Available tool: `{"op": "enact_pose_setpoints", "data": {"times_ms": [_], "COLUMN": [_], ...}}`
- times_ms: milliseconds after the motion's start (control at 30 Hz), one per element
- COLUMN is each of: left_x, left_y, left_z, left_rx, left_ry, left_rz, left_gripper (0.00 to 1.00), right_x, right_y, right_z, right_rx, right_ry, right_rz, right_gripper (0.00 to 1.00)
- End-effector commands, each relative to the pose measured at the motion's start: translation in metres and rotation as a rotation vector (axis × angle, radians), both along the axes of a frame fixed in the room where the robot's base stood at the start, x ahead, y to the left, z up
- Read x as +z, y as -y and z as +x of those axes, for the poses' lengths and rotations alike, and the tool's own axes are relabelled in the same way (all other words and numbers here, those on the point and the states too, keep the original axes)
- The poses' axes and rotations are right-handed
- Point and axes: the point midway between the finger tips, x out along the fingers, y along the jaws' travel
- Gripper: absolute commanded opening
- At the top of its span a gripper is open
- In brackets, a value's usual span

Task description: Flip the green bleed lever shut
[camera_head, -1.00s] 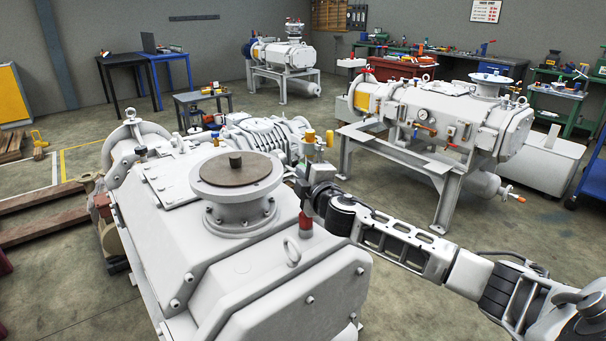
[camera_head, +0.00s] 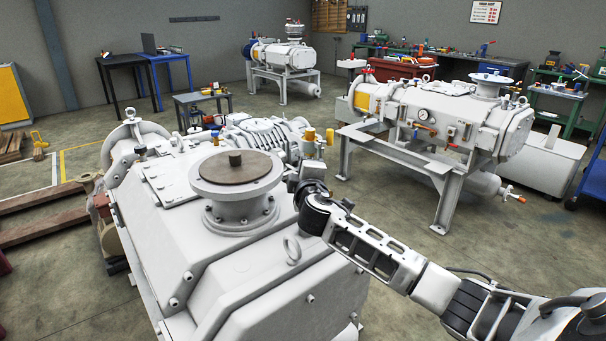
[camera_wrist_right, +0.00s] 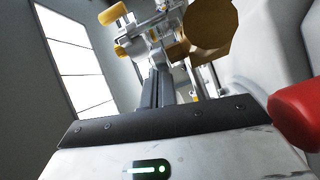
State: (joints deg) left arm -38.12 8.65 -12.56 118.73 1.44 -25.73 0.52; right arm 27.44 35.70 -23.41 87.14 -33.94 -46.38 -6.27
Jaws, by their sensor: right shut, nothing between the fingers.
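The green bleed lever cannot be made out in the head view or the right wrist view. A valve group with yellow caps (camera_head: 310,136) stands at the far right side of the near white pump (camera_head: 225,270). These yellow caps (camera_wrist_right: 122,47) also show in the right wrist view, beside a brown round disc (camera_wrist_right: 211,28). My right gripper (camera_head: 292,178) is at the pump's right side, just in front of the valve group. In the wrist view its narrow dark fingers (camera_wrist_right: 160,88) are together and empty, pointing toward the fittings. My left gripper is out of view.
A brown-topped flange (camera_head: 235,170) rises left of my right gripper. A lifting eye (camera_head: 291,250) stands in front of it. A red part (camera_wrist_right: 297,115) is close at the right of the wrist view. A second white pump (camera_head: 440,115) stands behind on a frame, with open floor between.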

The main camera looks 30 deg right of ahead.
Motion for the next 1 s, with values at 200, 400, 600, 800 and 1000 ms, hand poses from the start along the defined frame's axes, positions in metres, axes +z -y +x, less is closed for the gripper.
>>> {"op": "enact_pose_setpoints", "data": {"times_ms": [200, 400, 600, 800, 1000], "left_x": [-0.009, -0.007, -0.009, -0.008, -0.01], "left_y": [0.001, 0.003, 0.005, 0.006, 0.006], "left_z": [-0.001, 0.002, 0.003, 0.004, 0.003], "left_rx": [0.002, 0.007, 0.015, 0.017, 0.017], "left_ry": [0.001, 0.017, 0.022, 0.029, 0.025], "left_rz": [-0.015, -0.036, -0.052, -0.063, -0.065], "left_gripper": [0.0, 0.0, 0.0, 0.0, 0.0], "right_x": [-0.003, -0.003, -0.002, -0.001, -0.001], "right_y": [0.006, 0.015, 0.02, 0.03, 0.038], "right_z": [0.004, 0.005, 0.007, 0.004, 0.0], "right_rx": [-0.197, -0.257, -0.309, -0.389, -0.393], "right_ry": [0.0, 0.0, 0.0, 0.0, -0.001], "right_rz": [0.007, 0.001, 0.004, -0.001, 0.0], "right_gripper": [0.0, 0.0, 0.0, 0.0, 0.0]}}
